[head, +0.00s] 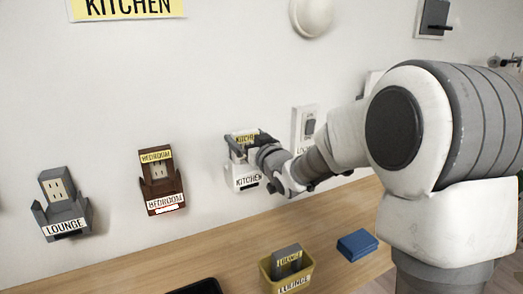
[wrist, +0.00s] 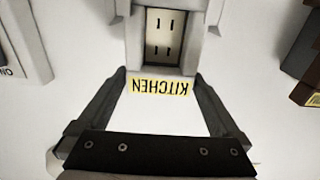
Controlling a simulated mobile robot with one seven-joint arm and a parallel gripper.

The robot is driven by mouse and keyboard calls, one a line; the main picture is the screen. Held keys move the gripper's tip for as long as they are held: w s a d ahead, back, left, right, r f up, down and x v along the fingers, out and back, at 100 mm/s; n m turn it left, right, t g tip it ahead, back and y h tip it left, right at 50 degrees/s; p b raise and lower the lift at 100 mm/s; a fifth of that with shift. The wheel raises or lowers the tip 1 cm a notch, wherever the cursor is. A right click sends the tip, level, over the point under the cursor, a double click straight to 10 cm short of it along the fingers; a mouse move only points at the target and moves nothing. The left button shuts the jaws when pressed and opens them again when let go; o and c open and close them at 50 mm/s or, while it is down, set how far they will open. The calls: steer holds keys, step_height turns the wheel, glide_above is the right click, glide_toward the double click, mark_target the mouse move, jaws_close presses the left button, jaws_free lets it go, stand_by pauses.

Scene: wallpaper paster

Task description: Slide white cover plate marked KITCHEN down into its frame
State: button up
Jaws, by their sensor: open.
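The white cover plate (head: 243,137) has a yellow KITCHEN label on its upper end. It stands in the white frame (head: 246,181) on the wall, which bears a white KITCHEN label. In the wrist view the plate (wrist: 160,88) appears upside down, its socket slots showing between the rails of the frame (wrist: 203,18). The labelled end sticks out of the frame. My gripper (head: 251,141) is at this end; in the wrist view its fingers (wrist: 161,78) are open, one on each side of the label. Whether they touch the plate's edges is unclear. The plate's lower end is hidden.
A brown BEDROOM frame (head: 164,193) and a grey LOUNGE frame (head: 65,222) hang to the left, each with a plate. A white switch (head: 308,125) is right, partly behind my arm.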

steer(key=v, duration=1.6)
steer(key=shift+s+p, duration=0.3)
steer(key=shift+p, duration=0.15)
steer(key=shift+d, duration=0.1)
steer(key=s+d+r+m+g+h+p, duration=0.4)
steer(key=s+d+r+g+h+p, duration=0.1)
steer(key=s+d+h+p, duration=0.25)
steer(key=s+a+r+g+p, duration=0.1)
steer(key=s+g+p, duration=0.3)
steer(key=s, duration=1.2)
steer(key=shift+s+m+g, duration=0.2)
steer(key=shift+m+g, duration=0.1)
steer(key=shift+g, duration=0.7)
steer(key=shift+y, duration=0.25)
steer(key=shift+c, duration=0.3)
